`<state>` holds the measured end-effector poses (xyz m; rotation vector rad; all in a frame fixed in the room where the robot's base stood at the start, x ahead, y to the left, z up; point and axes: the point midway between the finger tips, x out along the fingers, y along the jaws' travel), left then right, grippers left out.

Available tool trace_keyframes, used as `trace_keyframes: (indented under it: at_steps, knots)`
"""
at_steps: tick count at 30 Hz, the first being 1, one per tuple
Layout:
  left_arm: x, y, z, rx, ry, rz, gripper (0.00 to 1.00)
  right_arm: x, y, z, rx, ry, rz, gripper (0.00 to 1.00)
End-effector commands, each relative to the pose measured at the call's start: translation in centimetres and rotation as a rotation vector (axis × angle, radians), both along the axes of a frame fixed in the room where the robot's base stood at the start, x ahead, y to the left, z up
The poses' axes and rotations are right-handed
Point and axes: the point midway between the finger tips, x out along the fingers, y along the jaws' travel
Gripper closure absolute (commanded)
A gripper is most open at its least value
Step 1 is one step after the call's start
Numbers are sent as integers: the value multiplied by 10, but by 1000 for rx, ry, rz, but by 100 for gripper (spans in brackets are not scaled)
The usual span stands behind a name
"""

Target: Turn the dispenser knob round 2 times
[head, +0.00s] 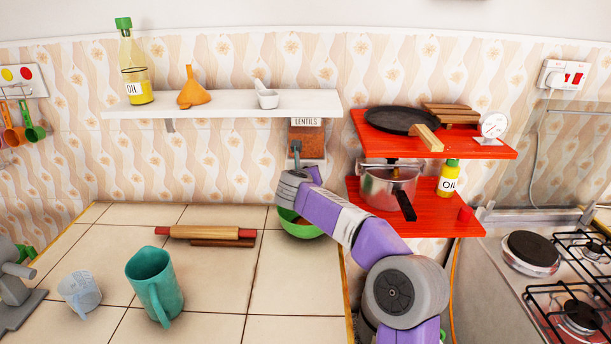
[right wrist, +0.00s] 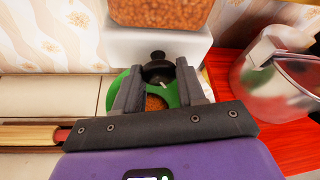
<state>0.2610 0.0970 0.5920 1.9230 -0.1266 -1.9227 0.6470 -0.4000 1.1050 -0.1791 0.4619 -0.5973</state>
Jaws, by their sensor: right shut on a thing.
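The lentil dispenser (head: 306,140) hangs on the tiled wall under the white shelf, with a "LENTILS" label and a clear window of orange-brown lentils. The window (right wrist: 160,12) also shows at the top of the right wrist view, above a white body (right wrist: 150,45). The black dispenser knob (right wrist: 157,70) is between the fingers of my right gripper (right wrist: 157,80), which is shut on it. In the head view my right gripper (head: 297,158) reaches up to the dispenser's underside and hides the knob. A green bowl (head: 290,228) stands below; lentils (right wrist: 155,103) show in it. My left gripper is not in view.
Red shelves (head: 480,146) with a pan, a pot (head: 375,185) and an oil bottle stand close right of my right arm. A rolling pin (head: 205,232), teal jug (head: 150,280) and measuring cup (head: 80,290) are on the counter. A stove is at far right.

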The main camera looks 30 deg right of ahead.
Motion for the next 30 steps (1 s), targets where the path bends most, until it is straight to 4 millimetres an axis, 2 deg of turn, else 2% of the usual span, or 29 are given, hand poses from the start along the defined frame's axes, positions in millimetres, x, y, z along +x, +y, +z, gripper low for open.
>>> trace_keyframes:
  at_steps: [3,4,9,20,30]
  knots:
    - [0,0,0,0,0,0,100,0,0,1,-3,-2,0,91]
    - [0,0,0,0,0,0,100,0,0,1,-3,-2,0,58]
    - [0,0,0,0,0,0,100,0,0,1,-2,-1,0,35]
    - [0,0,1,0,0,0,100,-5,4,4,-2,0,1,35]
    - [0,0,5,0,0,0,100,-43,35,24,-5,-1,2,35]
